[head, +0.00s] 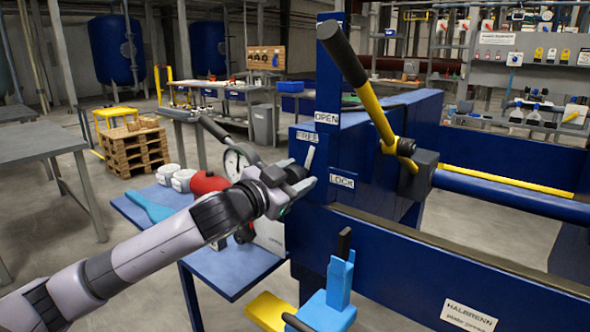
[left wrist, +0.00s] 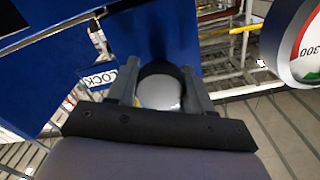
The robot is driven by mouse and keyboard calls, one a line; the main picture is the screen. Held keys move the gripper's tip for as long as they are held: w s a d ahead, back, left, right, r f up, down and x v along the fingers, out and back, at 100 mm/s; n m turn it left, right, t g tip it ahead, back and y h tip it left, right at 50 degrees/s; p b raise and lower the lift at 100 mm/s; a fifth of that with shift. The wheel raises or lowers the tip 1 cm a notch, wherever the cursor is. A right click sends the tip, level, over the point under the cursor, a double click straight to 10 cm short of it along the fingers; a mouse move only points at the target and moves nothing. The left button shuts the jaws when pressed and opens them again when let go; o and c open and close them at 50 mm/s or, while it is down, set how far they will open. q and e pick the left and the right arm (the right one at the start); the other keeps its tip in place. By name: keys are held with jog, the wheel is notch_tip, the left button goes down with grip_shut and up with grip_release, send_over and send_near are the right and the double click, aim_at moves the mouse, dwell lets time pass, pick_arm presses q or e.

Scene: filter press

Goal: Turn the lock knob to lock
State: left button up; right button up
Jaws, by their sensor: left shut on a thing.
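My left gripper (head: 300,182) is at the near end face of the blue filter press. It is shut on a round dark knob with a pale face (left wrist: 160,88), which sits between the two fingers in the left wrist view. In the head view the gripper hides most of this knob. A white pointer (head: 309,157) sticks up beside the gripper, close under the FREE label (head: 307,136) and leaning slightly right. The LOCK label (head: 342,181) is right of the gripper and lower than FREE. It also shows in the left wrist view (left wrist: 100,80).
A yellow lever with a black grip (head: 375,110) rises above the press near the OPEN label (head: 327,118). A dial gauge (head: 238,160) is just behind my left gripper. A small blue table (head: 222,270) and a light-blue part with a black handle (head: 335,295) are below.

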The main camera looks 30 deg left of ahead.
pick_arm(q)
jog(key=shift+r+m+p, duration=0.15)
jog(key=shift+m+p, duration=0.45)
jog(key=shift+m, duration=0.4)
jog(key=m+p, duration=0.3)
jog(key=m, duration=0.2)
jog(key=m+p, duration=0.2)
jog(key=m, duration=0.2)
jog(key=shift+m+p, duration=0.35)
jog(key=shift+m, duration=0.05)
jog(key=shift+m+p, duration=0.65)
jog(key=shift+m, duration=0.75)
jog(key=shift+f, duration=0.2)
jog(key=o, duration=1)
jog(key=shift+o, duration=0.2)
jog(key=shift+s, duration=0.1)
